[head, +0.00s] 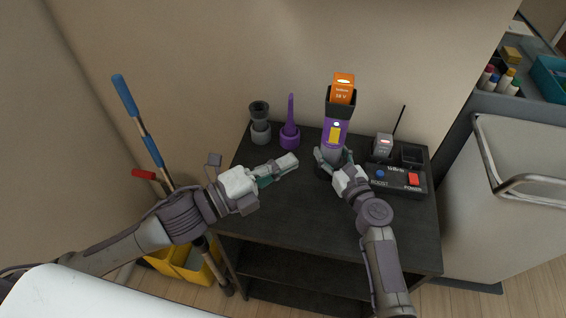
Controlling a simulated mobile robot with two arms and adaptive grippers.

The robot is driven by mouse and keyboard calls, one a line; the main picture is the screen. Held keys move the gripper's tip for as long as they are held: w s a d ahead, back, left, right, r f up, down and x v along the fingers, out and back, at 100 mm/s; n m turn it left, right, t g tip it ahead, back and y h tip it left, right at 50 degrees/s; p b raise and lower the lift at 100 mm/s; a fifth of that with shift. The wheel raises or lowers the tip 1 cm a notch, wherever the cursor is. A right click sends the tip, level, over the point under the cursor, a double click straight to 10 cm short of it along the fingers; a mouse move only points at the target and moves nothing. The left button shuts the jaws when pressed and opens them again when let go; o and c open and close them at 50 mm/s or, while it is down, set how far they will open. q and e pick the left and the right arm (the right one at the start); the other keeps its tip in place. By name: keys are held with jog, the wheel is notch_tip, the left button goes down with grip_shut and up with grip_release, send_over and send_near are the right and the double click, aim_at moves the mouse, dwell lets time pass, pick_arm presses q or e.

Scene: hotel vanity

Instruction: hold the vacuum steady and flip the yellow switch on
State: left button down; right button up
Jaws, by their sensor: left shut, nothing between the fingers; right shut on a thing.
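The handheld vacuum (334,131) stands upright on the dark table, purple and dark grey with an orange battery (343,88) on top. Its yellow switch (335,132) faces me on the purple body. My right gripper (333,158) is shut on the vacuum's lower body, its fingers at either side. My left gripper (294,160) is shut and empty, left of the vacuum and apart from it. The vacuum's base is partly hidden by my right gripper. I cannot tell the switch's position.
A black charger box (397,181) with a red power button stands at right, another battery (383,145) in it. A grey nozzle (260,122) and purple brush (290,130) stand at back left. The table (300,225) is clear in front. A cart (510,200) stands right.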

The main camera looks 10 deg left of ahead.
dwell(0.4)
jog(key=o, duration=1.6)
jog(key=shift+o, duration=0.2)
